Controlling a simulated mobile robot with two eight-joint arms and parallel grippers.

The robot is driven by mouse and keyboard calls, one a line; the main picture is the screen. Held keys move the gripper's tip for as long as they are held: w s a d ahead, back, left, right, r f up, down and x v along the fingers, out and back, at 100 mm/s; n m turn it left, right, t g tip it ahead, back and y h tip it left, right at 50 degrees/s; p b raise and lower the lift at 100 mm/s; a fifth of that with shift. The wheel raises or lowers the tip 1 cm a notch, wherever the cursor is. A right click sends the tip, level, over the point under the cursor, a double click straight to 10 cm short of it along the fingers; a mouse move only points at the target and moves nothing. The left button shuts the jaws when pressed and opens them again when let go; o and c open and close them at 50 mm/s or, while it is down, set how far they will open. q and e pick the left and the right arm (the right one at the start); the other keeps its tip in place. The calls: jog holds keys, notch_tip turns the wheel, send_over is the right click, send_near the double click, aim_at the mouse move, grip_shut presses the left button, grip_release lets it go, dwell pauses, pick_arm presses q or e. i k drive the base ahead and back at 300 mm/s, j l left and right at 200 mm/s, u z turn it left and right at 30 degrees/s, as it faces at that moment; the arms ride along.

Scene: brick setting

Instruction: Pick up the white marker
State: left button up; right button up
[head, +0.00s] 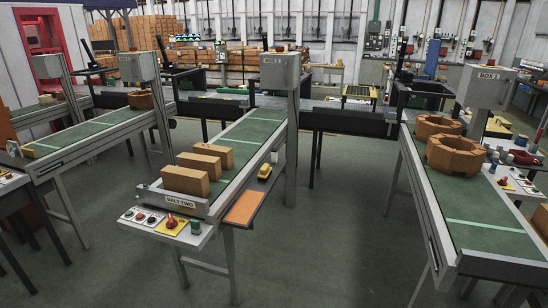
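I cannot make out a white marker for certain in the head view. A small white item (13,148) lies at the far left edge, too small to identify. Small blue and white cylinders (507,158) stand beside the right conveyor, and I cannot tell whether one is a marker. Neither of my grippers shows in this view.
The middle conveyor (243,150) carries several tan bricks (185,180). An orange board (245,209) and a control panel (168,222) adjoin it. The right conveyor (480,205) carries round brick pieces (456,153). A left conveyor (95,128) stands behind. Floor between conveyors is clear.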

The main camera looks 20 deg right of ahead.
aim_at(274, 152)
jog(key=i+l+u, duration=0.1)
jog(key=i+l, duration=0.9)
jog(key=i+l+u, duration=0.15)
jog(key=i+l, duration=0.95)
jog(key=i+l+u, duration=0.15)
jog(key=i+l, duration=0.85)
jog(key=l, duration=0.2)
jog(key=u, duration=0.05)
